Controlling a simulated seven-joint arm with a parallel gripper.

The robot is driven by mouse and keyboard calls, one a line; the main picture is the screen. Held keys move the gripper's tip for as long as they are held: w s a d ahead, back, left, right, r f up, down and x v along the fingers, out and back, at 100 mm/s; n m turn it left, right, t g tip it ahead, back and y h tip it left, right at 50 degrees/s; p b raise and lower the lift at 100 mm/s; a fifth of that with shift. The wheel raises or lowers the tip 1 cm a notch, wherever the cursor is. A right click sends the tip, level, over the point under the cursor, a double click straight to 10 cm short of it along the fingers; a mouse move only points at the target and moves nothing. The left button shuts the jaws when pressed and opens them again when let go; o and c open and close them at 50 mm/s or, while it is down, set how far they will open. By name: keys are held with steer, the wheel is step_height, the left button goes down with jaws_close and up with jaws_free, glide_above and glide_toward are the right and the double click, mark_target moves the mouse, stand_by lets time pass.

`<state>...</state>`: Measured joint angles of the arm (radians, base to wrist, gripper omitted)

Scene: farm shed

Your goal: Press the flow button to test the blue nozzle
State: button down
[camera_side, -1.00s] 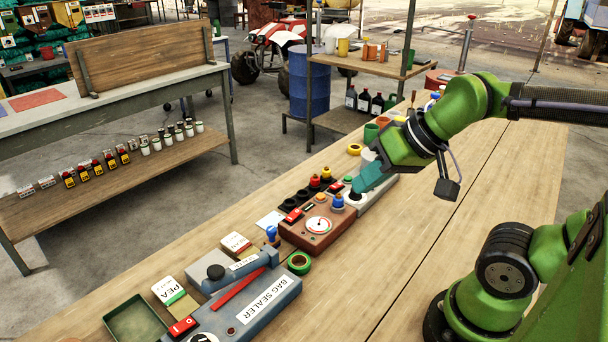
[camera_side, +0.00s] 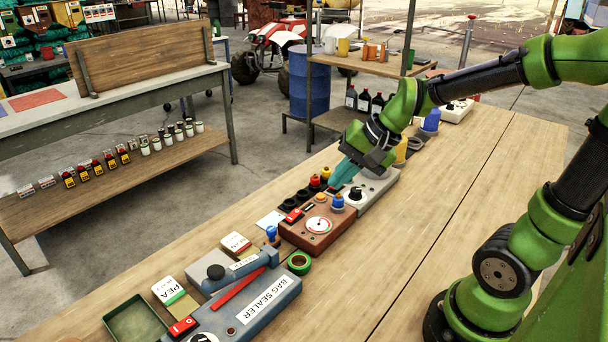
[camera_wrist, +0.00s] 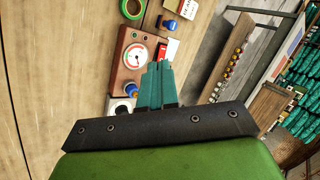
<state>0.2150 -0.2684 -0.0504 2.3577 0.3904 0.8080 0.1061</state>
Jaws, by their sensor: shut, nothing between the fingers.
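The blue nozzle (camera_side: 338,201) stands upright on a brown test box (camera_side: 312,238) with a round dial; in the wrist view the nozzle (camera_wrist: 131,90) is left of my fingers. Right of the brown box is a grey box (camera_side: 378,192) with a black knob (camera_side: 356,194).
Red and orange nozzles (camera_side: 314,181) stand in a dark holder close behind the brown box. A red rocker switch (camera_side: 293,215) is on the brown box. A bag sealer (camera_side: 245,312) and green tape roll (camera_side: 299,262) lie to the left. The front of the bench is clear.

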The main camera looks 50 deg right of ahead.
steer(key=w+d+f+m+t, duration=0.2)
steer(key=w+d+f+m, duration=0.2)
steer(key=w+d+m, duration=0.35)
steer(key=m+t+h, duration=0.1)
steer(key=m, duration=0.5)
glide_above(324, 197)
steer(key=shift+r, duration=0.25)
steer(key=shift+f, duration=4.45)
steer(key=shift+f, duration=0.4)
